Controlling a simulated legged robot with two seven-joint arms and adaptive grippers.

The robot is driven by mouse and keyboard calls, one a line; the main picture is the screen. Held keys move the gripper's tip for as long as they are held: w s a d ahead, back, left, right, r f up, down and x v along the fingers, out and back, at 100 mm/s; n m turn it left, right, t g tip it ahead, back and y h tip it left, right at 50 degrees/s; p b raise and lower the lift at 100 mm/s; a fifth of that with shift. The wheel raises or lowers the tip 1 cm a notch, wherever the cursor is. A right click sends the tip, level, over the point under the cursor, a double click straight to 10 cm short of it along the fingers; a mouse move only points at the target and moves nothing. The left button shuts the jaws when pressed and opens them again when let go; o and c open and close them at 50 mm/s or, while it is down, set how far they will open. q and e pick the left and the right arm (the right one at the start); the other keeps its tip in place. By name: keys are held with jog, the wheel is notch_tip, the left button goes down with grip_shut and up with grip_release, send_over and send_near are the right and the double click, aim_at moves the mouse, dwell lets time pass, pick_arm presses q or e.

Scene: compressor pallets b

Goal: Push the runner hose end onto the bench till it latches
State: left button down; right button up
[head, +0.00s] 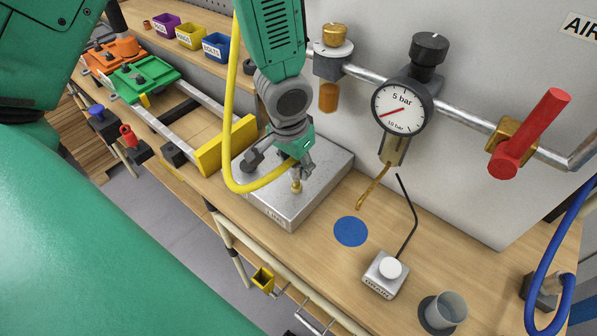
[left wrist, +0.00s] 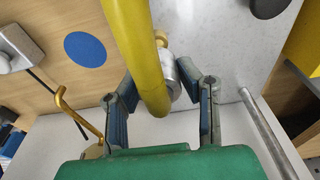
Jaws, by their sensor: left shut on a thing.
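My left gripper (head: 298,166) points down over a grey metal block (head: 325,178) on the wooden bench (head: 395,225). It is shut on the end of the yellow hose (head: 233,110), which loops down and left from it. In the left wrist view, the silver hose end (left wrist: 170,72) sits between the fingers, partly hidden by the yellow hose (left wrist: 140,50). A brass stub (head: 296,187) shows just below the fingers, and its tip also shows in the left wrist view (left wrist: 160,38). I cannot tell whether the hose end is seated on it. My right gripper is not in view.
A pressure gauge (head: 402,107) and pipe with a red-handled valve (head: 530,135) stand behind on the right. A blue disc (head: 350,231), a white-button drain box (head: 386,274) and a grey cup (head: 445,309) are on the bench. A yellow plate (head: 226,145) stands left of the block.

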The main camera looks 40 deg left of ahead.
pick_arm(q)
jog(key=shift+r+p, duration=1.15)
jog(key=shift+r, duration=0.25)
jog(key=shift+f, duration=0.1)
